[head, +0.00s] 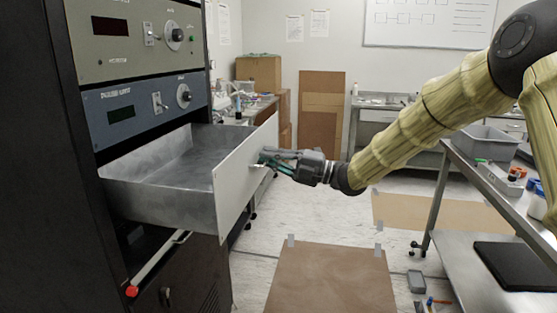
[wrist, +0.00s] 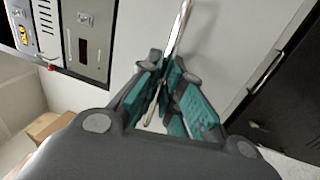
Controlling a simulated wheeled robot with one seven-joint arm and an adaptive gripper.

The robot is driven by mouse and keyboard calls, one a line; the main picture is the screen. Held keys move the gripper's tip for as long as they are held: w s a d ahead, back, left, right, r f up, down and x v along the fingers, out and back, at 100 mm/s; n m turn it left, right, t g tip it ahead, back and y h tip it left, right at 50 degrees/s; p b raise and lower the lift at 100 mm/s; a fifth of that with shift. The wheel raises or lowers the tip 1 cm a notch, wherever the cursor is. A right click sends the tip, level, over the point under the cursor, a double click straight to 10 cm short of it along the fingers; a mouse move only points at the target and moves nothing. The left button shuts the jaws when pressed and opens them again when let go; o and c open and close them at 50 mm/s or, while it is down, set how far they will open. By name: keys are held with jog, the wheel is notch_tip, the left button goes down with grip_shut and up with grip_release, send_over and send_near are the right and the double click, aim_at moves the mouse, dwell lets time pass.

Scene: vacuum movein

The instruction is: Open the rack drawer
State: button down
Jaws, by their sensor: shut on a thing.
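The rack drawer (head: 150,195) is a grey metal tray that stands well out of the dark rack, with its empty inside showing. Its pale front panel (head: 236,180) faces right; it also fills the middle of the wrist view (wrist: 215,45). My gripper (head: 268,160) is at the outer face of the panel. In the wrist view its green-padded fingers (wrist: 165,85) are closed around the thin metal drawer handle (wrist: 180,30). The part of the handle between the pads is hidden.
Two instrument panels (head: 130,40) sit in the rack (head: 40,130) above the drawer. A red-tipped rod (head: 155,264) shows below it. A metal cart (head: 455,175) with a grey bin (head: 488,142) stands at the right. Brown boards (head: 330,280) lie on the floor; open floor lies between rack and cart.

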jog(key=shift+d, duration=0.15)
jog(key=c, duration=1.6)
grip_release()
jog(key=shift+o, duration=0.2)
jog(key=v, duration=1.2)
jog(key=shift+f, duration=0.2)
